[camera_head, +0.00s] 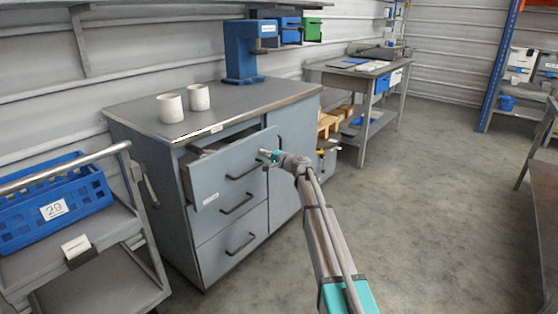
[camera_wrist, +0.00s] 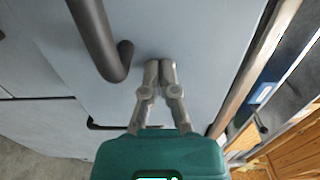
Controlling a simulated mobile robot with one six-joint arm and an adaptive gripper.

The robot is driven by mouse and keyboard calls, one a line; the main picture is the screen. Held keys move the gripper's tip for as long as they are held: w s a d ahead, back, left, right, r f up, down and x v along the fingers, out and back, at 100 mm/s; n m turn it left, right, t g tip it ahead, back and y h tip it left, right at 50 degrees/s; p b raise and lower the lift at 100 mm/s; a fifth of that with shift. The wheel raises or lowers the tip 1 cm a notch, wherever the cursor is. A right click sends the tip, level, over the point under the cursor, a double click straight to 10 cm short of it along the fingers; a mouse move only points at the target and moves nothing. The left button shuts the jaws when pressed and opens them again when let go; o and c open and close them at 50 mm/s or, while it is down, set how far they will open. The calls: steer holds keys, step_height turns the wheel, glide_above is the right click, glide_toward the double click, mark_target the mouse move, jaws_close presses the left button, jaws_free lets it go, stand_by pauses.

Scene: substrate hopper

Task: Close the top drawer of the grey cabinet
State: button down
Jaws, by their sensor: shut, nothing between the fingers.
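The grey cabinet (camera_head: 283,160) stands against the wall with several drawers on its left side. Its top drawer (camera_head: 228,176) is pulled out, with its dark interior showing behind the front. My gripper (camera_head: 264,153) is at the right part of that drawer's front, close to its dark bar handle (camera_head: 244,171). In the wrist view my gripper (camera_wrist: 160,66) is shut and empty, its fingertips at the grey drawer front (camera_wrist: 190,35), beside the handle (camera_wrist: 105,45). I cannot tell whether the tips touch the front.
Two white cups (camera_head: 184,101) and a blue press (camera_head: 242,52) stand on the cabinet top. A trolley (camera_head: 110,225) with a blue crate (camera_head: 52,205) stands at the left. A workbench (camera_head: 350,78) is beyond the cabinet.

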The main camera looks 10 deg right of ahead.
steer(key=x, duration=0.7)
steer(key=shift+f, duration=0.1)
steer(key=shift+w+a, duration=0.15)
steer(key=shift+w, duration=0.05)
steer(key=shift+w, duration=0.1)
steer(key=v, duration=1.3)
steer(key=shift+a, duration=0.1)
